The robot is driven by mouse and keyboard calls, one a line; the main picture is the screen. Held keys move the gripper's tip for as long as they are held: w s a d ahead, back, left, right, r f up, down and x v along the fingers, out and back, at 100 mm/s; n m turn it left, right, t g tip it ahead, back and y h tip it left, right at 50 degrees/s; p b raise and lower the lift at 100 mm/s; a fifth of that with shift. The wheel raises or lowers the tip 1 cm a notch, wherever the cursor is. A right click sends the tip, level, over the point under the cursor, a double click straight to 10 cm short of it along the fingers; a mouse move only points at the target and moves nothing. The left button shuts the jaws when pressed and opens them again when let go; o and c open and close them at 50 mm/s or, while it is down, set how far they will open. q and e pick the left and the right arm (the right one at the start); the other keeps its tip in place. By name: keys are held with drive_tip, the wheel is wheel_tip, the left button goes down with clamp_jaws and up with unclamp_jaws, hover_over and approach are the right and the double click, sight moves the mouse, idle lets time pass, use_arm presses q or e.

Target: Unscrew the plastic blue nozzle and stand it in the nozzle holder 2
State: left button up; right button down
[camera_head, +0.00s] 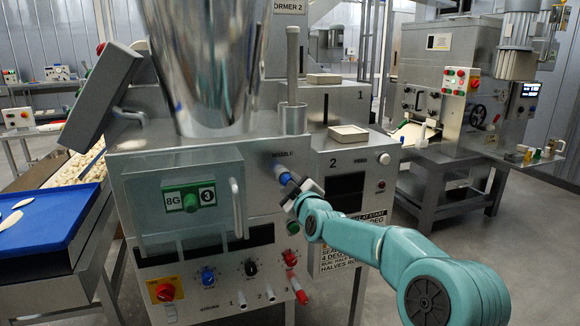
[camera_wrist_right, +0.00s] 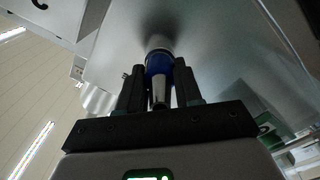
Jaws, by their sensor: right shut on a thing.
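The blue nozzle (camera_head: 282,174) sits at the front of the grey machine, under the word NOZZLE, pointing outward. My right gripper (camera_head: 290,186) is at it, shut on it. In the right wrist view the blue nozzle (camera_wrist_right: 158,64) has a blue collar and a pale metal-like tip, with the gripper's fingers (camera_wrist_right: 158,90) on either side. Its back end meets a round fitting on the machine face. I cannot tell how far it is screwed in. No holder clearly labelled nozzle holder 2 is readable. My left gripper is not in view.
A clear guard with a handle (camera_head: 237,208) is left of the nozzle. Knobs and a red lever (camera_head: 297,288) are below it. A panel marked 2 (camera_head: 333,162) stands to the right, with a square tray (camera_head: 348,134) on top. A shelf at far right holds small coloured pieces (camera_head: 537,156).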

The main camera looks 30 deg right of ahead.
drive_tip(key=shift+r+n, duration=0.15)
drive_tip(key=shift+n, duration=0.65)
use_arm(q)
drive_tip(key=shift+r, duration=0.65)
use_arm(e)
drive_tip(key=shift+f+n, duration=0.2)
drive_tip(key=shift+n, duration=0.2)
drive_tip(key=shift+r+p, duration=0.1)
drive_tip(key=shift+p, duration=0.25)
drive_tip(key=n+p, duration=0.1)
drive_tip(key=n, duration=0.2)
drive_tip(key=shift+r+n+p, duration=0.1)
drive_tip(key=shift+n+p, duration=0.3)
drive_tip(key=n+p, duration=0.1)
drive_tip(key=n, duration=0.2)
drive_tip(key=shift+n, duration=0.4)
use_arm(q)
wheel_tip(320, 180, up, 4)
drive_tip(key=shift+p, duration=0.35)
use_arm(e)
drive_tip(key=n, duration=0.3)
drive_tip(key=shift+f+n, duration=0.25)
drive_tip(key=shift+n, duration=0.15)
